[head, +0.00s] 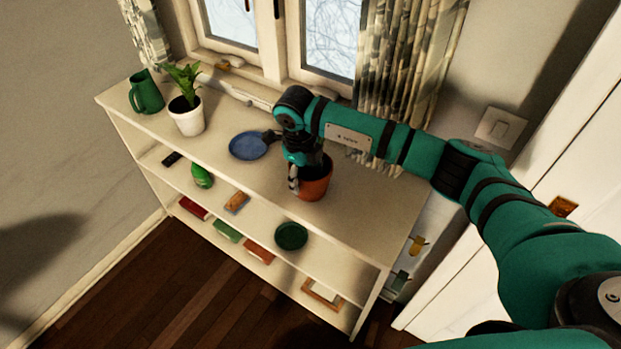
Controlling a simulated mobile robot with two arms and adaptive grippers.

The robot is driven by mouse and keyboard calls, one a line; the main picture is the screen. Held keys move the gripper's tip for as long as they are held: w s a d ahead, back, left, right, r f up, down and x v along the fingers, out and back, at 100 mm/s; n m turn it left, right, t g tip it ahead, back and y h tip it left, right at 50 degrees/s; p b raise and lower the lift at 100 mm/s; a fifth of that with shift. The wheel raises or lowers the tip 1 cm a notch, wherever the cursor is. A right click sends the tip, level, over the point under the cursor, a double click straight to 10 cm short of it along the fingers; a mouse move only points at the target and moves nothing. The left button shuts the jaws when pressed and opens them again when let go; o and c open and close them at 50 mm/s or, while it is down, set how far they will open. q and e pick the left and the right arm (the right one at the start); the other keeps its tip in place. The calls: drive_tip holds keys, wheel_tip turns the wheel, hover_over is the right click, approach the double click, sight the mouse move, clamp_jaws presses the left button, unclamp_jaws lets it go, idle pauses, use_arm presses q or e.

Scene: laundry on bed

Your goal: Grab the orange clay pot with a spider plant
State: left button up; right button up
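The orange clay pot (317,187) stands upright on the top of the white shelf unit, right of the middle. Its dark inside shows, but no spider plant can be made out in it; the arm and gripper cover part of the view there. My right gripper (298,176) points down at the pot's left rim. One finger is against or just beside the pot's left outer side. The other finger is hidden, so I cannot tell whether it grips the rim. My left gripper is out of view.
On the shelf unit (352,238) a blue plate (249,146) lies left of the gripper. A white pot with a leafy plant (187,117) and a green jug (147,92) stand farther left. Lower shelves hold several small items and a green bowl (291,236). Window and curtains are behind.

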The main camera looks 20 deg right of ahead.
drive_tip(key=shift+s, duration=0.1)
clamp_jaws()
drive_tip(key=shift+s, duration=0.1)
idle(0.5)
